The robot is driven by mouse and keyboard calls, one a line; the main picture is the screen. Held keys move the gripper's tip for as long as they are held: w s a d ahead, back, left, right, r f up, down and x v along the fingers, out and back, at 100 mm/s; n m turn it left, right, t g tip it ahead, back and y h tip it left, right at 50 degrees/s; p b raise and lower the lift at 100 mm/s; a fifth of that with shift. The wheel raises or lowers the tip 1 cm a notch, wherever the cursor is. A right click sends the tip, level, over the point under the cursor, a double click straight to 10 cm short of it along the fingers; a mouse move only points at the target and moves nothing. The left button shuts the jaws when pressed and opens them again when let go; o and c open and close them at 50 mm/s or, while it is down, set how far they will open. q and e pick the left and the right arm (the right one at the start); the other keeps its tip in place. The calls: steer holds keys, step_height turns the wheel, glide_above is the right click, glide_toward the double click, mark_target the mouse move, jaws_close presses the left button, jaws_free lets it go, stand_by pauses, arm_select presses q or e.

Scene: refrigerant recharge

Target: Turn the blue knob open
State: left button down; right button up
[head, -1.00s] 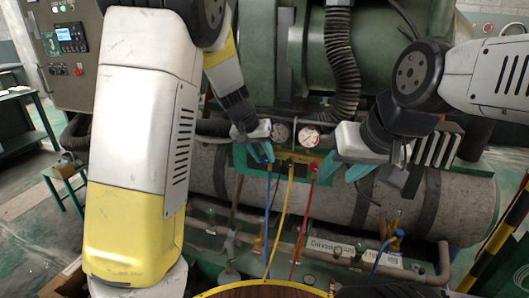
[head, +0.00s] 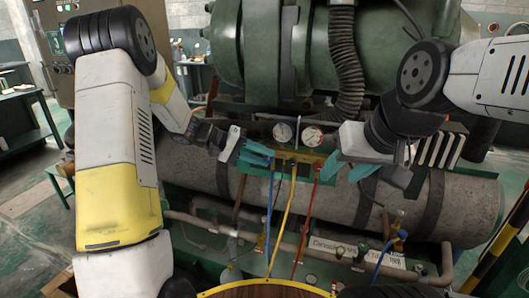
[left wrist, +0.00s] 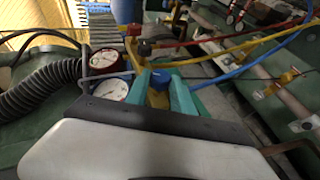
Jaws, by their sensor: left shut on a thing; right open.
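The blue knob (left wrist: 160,78) sits at the near end of the brass gauge manifold in the left wrist view. The teal fingers of my left gripper (left wrist: 161,92) stand on both sides of it and are shut on it. In the head view my left gripper (head: 258,154) reaches the manifold (head: 300,157) from the left and hides the knob. Two round gauges (head: 283,132) (head: 311,137) stand above the manifold. My right gripper (head: 350,171) is open and empty, just right of the manifold.
Blue (head: 269,205), yellow (head: 284,215) and red (head: 308,212) hoses hang below the manifold. A large grey tank (head: 400,195) lies behind, with a green machine (head: 275,60) and a black corrugated hose (head: 345,65) above. Pipes with small valves run below.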

arm_select(q)
steer(key=shift+f+n+h, duration=0.2)
steer(key=shift+n+h, duration=0.25)
steer(key=shift+h, duration=0.7)
steer(key=shift+f+n+h, duration=0.25)
steer(key=shift+n+h, duration=0.15)
steer(key=shift+h, duration=0.8)
steer(key=shift+f+n+h, duration=0.2)
steer(key=shift+n+h, duration=0.25)
steer(key=shift+h, duration=0.7)
steer(key=shift+s, duration=0.1)
steer(key=c, duration=1.1)
jaws_free()
steer(key=a+f, duration=0.1)
steer(key=a, duration=0.6)
steer(key=shift+s+a+f, duration=0.3)
steer(key=shift+a, duration=0.05)
